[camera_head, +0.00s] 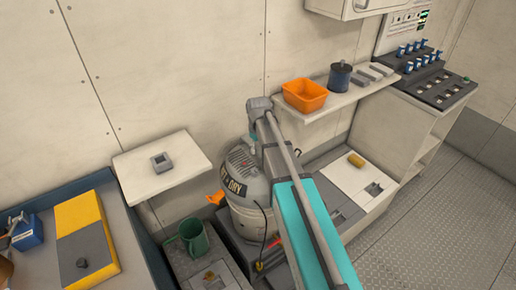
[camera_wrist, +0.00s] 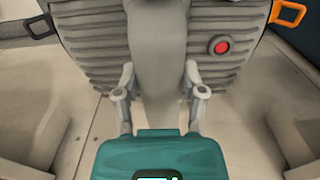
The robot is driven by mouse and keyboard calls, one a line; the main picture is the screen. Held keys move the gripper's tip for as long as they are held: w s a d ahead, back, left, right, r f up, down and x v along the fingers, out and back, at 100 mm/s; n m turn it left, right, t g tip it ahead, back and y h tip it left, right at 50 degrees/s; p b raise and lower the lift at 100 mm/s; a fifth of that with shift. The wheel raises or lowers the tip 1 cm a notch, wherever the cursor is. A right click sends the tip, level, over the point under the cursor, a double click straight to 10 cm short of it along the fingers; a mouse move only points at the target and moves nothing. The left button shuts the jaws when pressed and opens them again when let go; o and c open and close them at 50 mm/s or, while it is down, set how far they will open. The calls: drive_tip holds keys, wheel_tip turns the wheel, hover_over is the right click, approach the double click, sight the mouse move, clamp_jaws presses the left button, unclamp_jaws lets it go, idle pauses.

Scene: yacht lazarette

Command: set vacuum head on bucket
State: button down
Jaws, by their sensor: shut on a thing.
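The grey vacuum head (camera_head: 243,162) is a ribbed dome with a lettered band and an orange latch in the head view. The grey bucket (camera_head: 247,222) stands below the head, partly hidden by my arm. The head looks roughly upright over the bucket. I cannot tell whether their rims touch all around.
A small shelf (camera_head: 140,183) holds a grey square part. An orange bin (camera_head: 305,95) and a dark blue canister (camera_head: 340,76) stand on the back shelf. Open floor (camera_head: 430,225) lies at right.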

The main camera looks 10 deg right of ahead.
drive_tip(key=shift+f+b, duration=0.5)
idle(0.7)
drive_tip(key=shift+c, duration=0.5)
unclamp_jaws()
drive_tip(key=shift+r, duration=0.15)
